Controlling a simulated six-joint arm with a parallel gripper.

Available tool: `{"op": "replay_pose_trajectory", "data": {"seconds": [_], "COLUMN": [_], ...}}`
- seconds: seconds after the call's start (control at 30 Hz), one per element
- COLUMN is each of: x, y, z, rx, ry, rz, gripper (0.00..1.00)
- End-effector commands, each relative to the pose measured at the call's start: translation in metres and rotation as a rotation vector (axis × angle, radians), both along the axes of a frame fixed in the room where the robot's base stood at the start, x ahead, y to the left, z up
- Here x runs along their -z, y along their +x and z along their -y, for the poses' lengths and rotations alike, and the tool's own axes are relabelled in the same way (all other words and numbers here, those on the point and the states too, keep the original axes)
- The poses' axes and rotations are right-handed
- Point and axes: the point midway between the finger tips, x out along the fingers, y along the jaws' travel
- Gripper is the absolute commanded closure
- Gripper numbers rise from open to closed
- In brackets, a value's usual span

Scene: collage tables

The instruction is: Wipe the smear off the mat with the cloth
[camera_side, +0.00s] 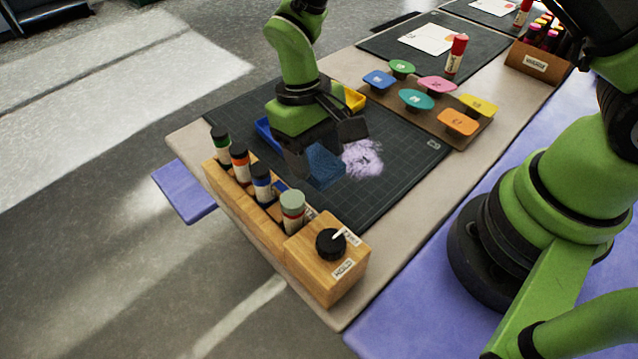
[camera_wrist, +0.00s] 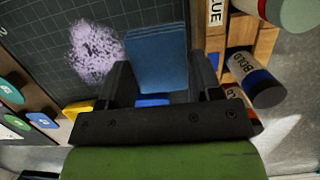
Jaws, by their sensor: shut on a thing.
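The dark gridded mat (camera_side: 385,195) lies on the table. A pale lilac smear (camera_side: 363,158) marks the mat; it also shows in the wrist view (camera_wrist: 96,50), left of the cloth. The blue cloth (camera_side: 325,165) is a folded block in my gripper (camera_side: 322,160). In the wrist view the cloth (camera_wrist: 156,58) sits between my two fingers (camera_wrist: 160,85), which are shut on it. The cloth is just left of the smear in the side view. I cannot tell whether it touches the mat.
A wooden rack (camera_side: 250,212) with several capped markers and a black dial (camera_side: 330,243) stands along the near left edge. A blue tray (camera_side: 268,133) and a yellow tray (camera_side: 354,99) are by my gripper. Colored tags (camera_side: 416,99) stand on a brown board at right.

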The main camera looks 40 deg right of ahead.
Motion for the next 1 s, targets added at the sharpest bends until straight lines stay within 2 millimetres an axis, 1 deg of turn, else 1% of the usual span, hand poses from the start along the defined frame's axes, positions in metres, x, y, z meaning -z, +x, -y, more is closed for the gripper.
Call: {"op": "replay_pose_trajectory", "data": {"seconds": [0.07,0.13,0.2,0.3,0.37,0.47,0.8,1.0], "x": [0.000,0.000,0.000,0.000,0.001,0.006,0.035,0.042], "y": [0.000,0.000,-0.003,-0.006,-0.008,-0.009,-0.009,-0.008], "z": [0.002,0.013,0.029,0.048,0.055,0.057,0.056,0.056], "rx": [0.001,0.005,0.008,0.006,0.004,0.000,0.000,0.000], "ry": [0.000,-0.001,-0.002,-0.001,-0.001,0.000,-0.001,0.000], "rz": [0.000,0.000,-0.001,0.000,-0.001,-0.001,-0.001,0.001], "gripper": [0.64,0.64,0.64,0.64,0.64,0.64,0.64,0.64]}}
